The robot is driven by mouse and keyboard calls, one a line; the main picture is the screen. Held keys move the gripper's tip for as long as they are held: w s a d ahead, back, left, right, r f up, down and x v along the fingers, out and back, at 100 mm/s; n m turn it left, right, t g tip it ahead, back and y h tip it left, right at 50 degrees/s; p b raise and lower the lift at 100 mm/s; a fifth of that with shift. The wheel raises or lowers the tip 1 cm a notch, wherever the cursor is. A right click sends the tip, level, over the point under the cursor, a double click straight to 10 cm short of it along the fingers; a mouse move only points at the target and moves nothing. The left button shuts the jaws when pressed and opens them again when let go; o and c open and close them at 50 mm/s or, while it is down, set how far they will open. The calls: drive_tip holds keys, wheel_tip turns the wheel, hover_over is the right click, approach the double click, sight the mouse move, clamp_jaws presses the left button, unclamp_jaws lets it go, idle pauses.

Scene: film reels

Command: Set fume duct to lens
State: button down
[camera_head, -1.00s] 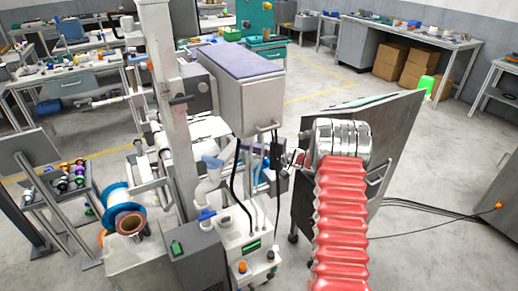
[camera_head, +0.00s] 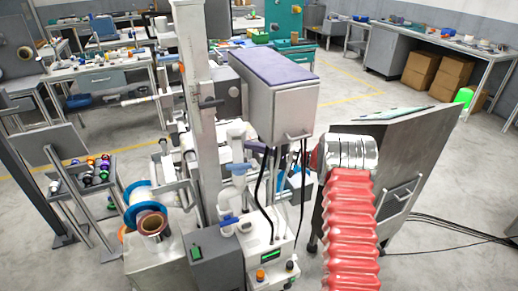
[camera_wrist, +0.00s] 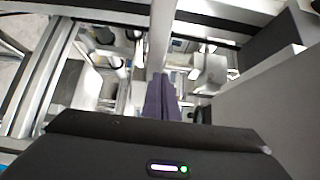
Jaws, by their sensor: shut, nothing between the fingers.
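A white jointed pipe (camera_head: 237,140) with a pale blue funnel-like piece (camera_head: 240,169) stands beside the machine's grey column in the head view; it looks like the fume duct. White elbows with a darker blue joint (camera_head: 228,221) sit below it. I cannot make out the lens. My gripper (camera_wrist: 162,80) shows in the wrist view as dark purple fingers, shut and empty, pointing at the machine's rails and pale parts. In the head view my gripper is mostly hidden beyond the silver collar and red ribbed sleeve of my arm, right of the machine.
A grey box with a purple top (camera_head: 275,66) hangs over black cables (camera_head: 262,185) and a control box (camera_head: 268,254). A copper-coloured reel (camera_head: 152,225) is at left. A grey sloped cabinet (camera_head: 400,165) stands right, with cables on the floor. Open floor lies behind.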

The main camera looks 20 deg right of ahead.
drive_tip(key=shift+w+a, duration=0.25)
drive_tip(key=shift+a, duration=0.15)
drive_tip(key=shift+a+r, duration=0.1)
drive_tip(key=shift+a, duration=0.1)
drive_tip(key=shift+d, duration=0.15)
drive_tip(key=s+d, duration=0.2)
drive_tip(key=d, duration=1.2)
drive_tip(key=shift+s+d, duration=0.15)
drive_tip(key=shift+s, duration=0.1)
